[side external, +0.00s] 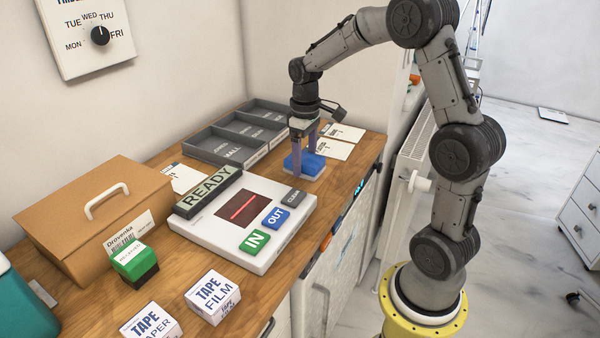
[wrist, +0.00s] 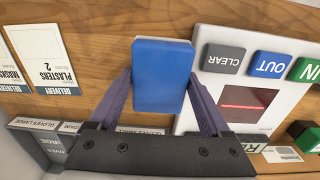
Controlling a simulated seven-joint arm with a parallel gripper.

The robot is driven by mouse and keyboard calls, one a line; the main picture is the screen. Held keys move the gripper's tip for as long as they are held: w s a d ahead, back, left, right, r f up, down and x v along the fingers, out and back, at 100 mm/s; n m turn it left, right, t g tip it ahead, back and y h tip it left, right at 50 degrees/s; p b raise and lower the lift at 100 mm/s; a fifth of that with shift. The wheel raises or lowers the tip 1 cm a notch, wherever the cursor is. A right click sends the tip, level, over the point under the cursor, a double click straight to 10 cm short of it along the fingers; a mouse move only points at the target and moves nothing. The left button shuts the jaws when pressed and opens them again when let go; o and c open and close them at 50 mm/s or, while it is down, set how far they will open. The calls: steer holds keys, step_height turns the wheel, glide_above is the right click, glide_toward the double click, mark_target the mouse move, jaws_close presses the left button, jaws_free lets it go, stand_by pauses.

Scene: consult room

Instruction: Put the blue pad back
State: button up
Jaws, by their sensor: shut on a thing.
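The blue pad (side external: 306,166) is at the right part of the wooden worktop, just beyond the white scanner unit in the side external view. My gripper (side external: 303,158) points down with its two purple fingers on opposite sides of the pad, shut on it. In the wrist view the pad (wrist: 161,80) sits squarely between the fingertips, its blue face showing. The pad is at or very close to the worktop; I cannot tell whether it touches.
The white scanner unit (side external: 222,240) has READY, IN, OUT and CLEAR blocks. Grey compartment trays (side external: 212,147) stand behind, and paper cards (side external: 343,132) lie at right. A cardboard box (side external: 97,213), a green-topped block (side external: 134,262) and tape boxes (side external: 212,297) are at left.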

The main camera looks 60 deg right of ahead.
mark_target(300, 184)
steer(key=shift+w+d+f, duration=0.3)
steer(key=shift+w+f, duration=0.45)
steer(key=shift+f, duration=0.2)
steer(key=shift+w+d+f, duration=0.1)
steer(key=shift+w+f, duration=0.05)
steer(key=shift+f, duration=1.6)
steer(key=shift+f, duration=0.1)
steer(key=o, duration=1.1)
steer(key=shift+o, duration=0.2)
